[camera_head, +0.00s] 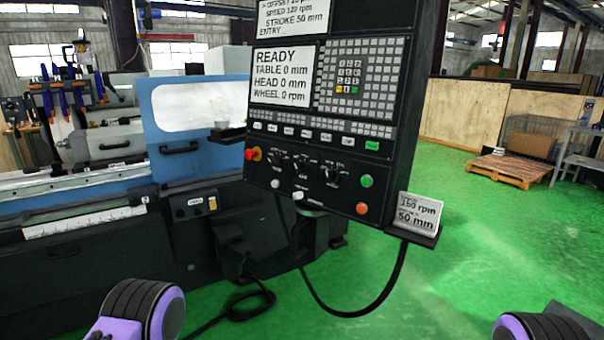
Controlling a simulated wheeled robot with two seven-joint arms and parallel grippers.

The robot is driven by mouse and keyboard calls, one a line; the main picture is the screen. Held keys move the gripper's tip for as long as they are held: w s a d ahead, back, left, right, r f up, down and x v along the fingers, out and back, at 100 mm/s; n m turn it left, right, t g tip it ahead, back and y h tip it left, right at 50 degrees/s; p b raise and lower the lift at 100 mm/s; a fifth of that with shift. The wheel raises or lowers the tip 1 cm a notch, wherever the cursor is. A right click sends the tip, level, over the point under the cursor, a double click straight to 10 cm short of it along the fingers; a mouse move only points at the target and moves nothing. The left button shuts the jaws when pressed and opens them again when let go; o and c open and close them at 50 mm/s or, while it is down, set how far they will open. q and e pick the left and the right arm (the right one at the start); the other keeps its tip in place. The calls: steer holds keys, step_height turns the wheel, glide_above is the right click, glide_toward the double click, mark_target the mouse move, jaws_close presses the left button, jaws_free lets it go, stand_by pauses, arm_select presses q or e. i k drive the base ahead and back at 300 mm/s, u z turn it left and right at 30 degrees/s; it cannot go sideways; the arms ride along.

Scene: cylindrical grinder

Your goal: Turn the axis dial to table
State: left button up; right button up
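The control panel (345,135) of the grinder hangs in the middle of the view, slightly tilted in the picture. Three black rotary dials sit in a row on its lower part: a left dial (275,160), a middle dial (301,163) and a right dial (332,172). Their labels and pointer positions are too small to read surely, so I cannot tell which is the axis dial or its setting. The screen (283,76) reads READY, TABLE 0 mm, HEAD 0 mm, WHEEL 0 rpm. Purple and black parts of my arms show at the bottom corners; neither gripper is visible.
A red emergency button (251,154) is left of the dials; green (367,181) and orange (362,208) buttons are at right. A card (419,211) stands on a small shelf below right. The grinder's blue door (195,125) is left. A cable hangs below; green floor is open at right.

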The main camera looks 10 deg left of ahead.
mark_target(301, 167)
steer(key=z, duration=0.85)
steer(key=i, duration=0.7)
steer(key=u, duration=0.8)
